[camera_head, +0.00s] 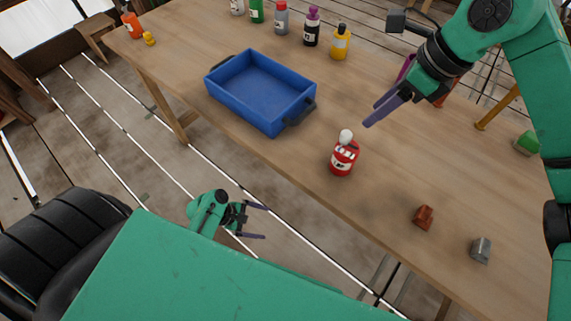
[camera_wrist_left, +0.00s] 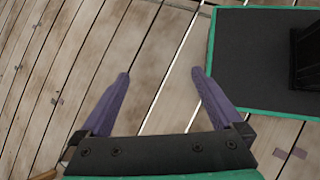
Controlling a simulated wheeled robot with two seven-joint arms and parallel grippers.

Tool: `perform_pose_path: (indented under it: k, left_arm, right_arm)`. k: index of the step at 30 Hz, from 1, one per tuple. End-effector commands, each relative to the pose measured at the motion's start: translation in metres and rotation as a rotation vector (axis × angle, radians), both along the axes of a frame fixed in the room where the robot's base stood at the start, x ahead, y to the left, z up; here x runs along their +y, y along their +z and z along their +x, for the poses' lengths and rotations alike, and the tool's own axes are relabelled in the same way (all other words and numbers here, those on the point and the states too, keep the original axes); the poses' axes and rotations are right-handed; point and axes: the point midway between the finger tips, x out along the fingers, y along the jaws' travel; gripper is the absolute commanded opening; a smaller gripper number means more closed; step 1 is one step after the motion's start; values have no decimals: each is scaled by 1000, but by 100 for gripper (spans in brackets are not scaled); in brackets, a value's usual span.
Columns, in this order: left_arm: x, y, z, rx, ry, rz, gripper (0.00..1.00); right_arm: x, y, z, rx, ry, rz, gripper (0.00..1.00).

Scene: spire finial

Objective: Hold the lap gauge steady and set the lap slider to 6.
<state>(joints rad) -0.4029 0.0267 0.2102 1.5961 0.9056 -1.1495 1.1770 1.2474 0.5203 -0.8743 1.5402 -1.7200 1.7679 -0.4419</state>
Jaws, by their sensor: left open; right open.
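I cannot make out a lap gauge, a lap slider or any scale marks in either view. My left gripper (camera_head: 264,222) is low in front of the table's near edge, over the floor. In the left wrist view its two purple fingers (camera_wrist_left: 160,74) are spread, with only floor planks between them. My right gripper (camera_head: 373,114) hangs over the table, between the blue tray and the right side, above and behind a red bottle with a white round top. It is open, and I see nothing held in it.
A blue tray (camera_head: 229,103) stands left of centre, empty. The red bottle (camera_head: 344,158) is near the front edge. A brown block (camera_head: 423,216) and a grey block (camera_head: 481,250) lie at the right front. Several bottles line the back. Table between the red bottle and brown block is clear.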

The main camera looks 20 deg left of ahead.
Motion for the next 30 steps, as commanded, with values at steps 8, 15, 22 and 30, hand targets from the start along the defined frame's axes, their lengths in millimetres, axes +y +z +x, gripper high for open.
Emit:
perform_pose_path:
  k: [8, 15, 22, 30]
  left_arm:
    - [-23, 162, 32, 114, 158, -475, 100]
    - [-35, 258, 33, 185, 121, -763, 100]
    - [-53, 266, 70, -74, 179, -851, 100]
    - [-56, 266, 81, -153, 229, -871, 100]
  right_arm:
    - [0, 0, 0, 0, 0, 1, 50]
    - [0, 0, 0, 0, 0, 1, 50]
    - [0, 0, 0, 0, 0, 1, 50]
    - [0, 0, 0, 0, 0, 1, 50]
